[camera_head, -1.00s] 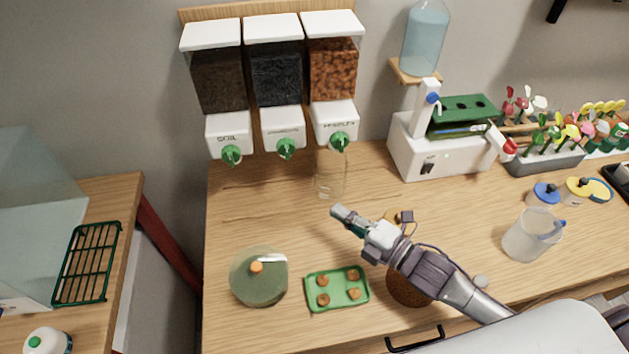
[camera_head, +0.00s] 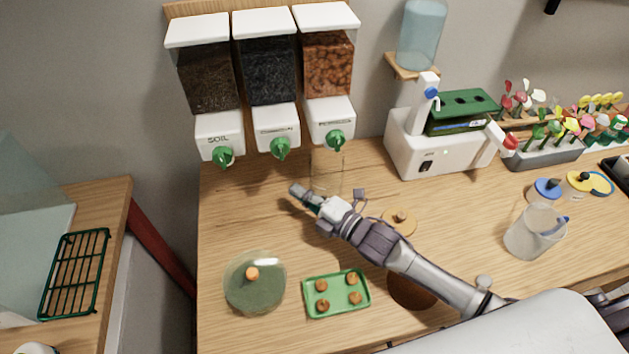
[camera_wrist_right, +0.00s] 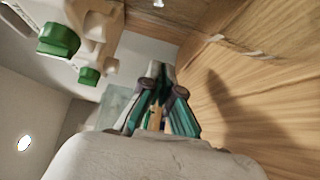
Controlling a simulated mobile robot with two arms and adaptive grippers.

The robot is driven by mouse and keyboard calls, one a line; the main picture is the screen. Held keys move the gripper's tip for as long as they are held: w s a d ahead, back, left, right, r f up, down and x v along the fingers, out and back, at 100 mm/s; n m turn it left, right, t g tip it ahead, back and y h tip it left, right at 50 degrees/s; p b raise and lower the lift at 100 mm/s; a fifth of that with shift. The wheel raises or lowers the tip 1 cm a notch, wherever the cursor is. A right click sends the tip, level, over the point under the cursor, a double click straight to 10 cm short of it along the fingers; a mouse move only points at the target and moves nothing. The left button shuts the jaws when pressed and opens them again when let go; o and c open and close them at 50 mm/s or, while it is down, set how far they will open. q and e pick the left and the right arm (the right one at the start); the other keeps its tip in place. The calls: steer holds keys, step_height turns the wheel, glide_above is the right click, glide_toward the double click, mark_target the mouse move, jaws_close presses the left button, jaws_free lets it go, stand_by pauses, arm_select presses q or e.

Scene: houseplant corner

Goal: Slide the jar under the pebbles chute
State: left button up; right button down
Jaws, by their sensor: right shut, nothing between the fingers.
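A clear glass jar (camera_head: 327,170) stands upright on the table below the right-hand dispenser. This dispenser (camera_head: 328,65) holds reddish-brown pebble-like pieces and has a green knob (camera_head: 336,139) at its chute. My right gripper (camera_head: 298,191) is shut and empty, just left of and in front of the jar's base, low over the table. Its forearm crosses in front of the jar's lower right. In the right wrist view the closed fingers (camera_wrist_right: 160,95) show, with green chute knobs at the upper left; I cannot make out the jar there. My left gripper is not in view.
A dark dispenser (camera_head: 267,70) and a soil dispenser (camera_head: 208,78) hang to the left. A domed glass lid (camera_head: 255,283), a green tray (camera_head: 336,295) and a round wooden lid (camera_head: 399,220) lie near the arm. A white machine (camera_head: 440,150) stands right. Table left of the gripper is clear.

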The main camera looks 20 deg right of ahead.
mark_target(326, 184)
steer(key=d, duration=0.1)
steer(key=w+d+p, duration=0.1)
steer(key=d, duration=0.1)
steer(key=shift+d, duration=0.3)
steer(key=shift+w+d, duration=0.1)
steer(key=shift+w, duration=0.05)
steer(key=shift+w+d+f+b, duration=0.1)
steer(key=shift+w+d+b, duration=0.1)
steer(key=shift+d, duration=0.3)
steer(key=shift+w+d+b, duration=0.1)
steer(key=shift+d+b, duration=0.05)
steer(key=shift+d, duration=0.45)
